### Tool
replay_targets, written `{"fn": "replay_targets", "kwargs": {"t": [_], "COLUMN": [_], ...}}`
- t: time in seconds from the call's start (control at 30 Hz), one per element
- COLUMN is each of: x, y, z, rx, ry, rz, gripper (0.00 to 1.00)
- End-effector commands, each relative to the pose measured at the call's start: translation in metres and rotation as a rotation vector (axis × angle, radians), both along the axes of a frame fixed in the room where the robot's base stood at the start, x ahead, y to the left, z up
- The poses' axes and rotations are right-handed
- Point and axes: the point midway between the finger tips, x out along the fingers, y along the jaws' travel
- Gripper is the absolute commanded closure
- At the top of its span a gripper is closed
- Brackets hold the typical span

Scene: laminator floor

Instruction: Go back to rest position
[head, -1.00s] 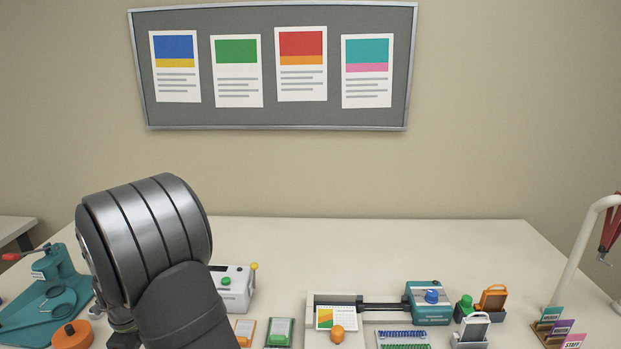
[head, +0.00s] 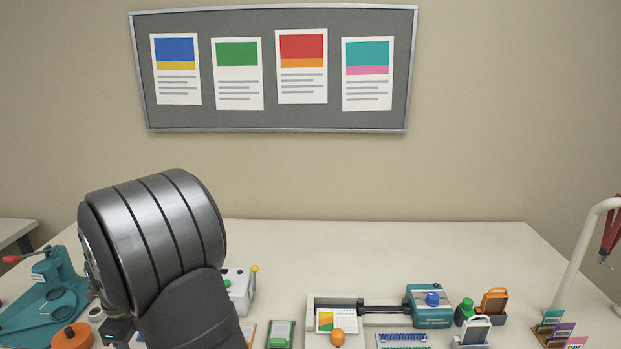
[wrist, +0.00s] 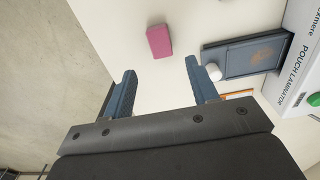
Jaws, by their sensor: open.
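My gripper (wrist: 158,86) shows in the wrist view with its two blue fingers spread wide and nothing between them. It is over the table's edge, with bare floor to its left. In the head view my arm's large grey link covers the left front of the table, and the gripper itself is hidden there.
In the wrist view a pink block (wrist: 159,41) lies beyond the fingertips. In the head view, a teal press (head: 55,265) stands left and a trimmer (head: 428,305) right. The table's back middle (head: 350,250) is clear.

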Motion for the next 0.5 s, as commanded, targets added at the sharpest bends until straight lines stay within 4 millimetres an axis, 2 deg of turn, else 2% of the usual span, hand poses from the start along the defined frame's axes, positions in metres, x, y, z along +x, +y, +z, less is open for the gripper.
{"fn": "replay_targets", "kwargs": {"t": [0.03, 0.17, 0.23, 0.5], "x": [0.001, 0.0, -0.001, 0.0], "y": [0.001, 0.0, -0.001, 0.0], "z": [0.012, 0.038, 0.019, -0.036], "rx": [0.004, 0.003, -0.006, -0.003], "ry": [-0.003, -0.003, 0.004, 0.003], "rz": [0.0, 0.0, 0.0, 0.0], "gripper": [0.47, 0.47, 0.47, 0.47]}}
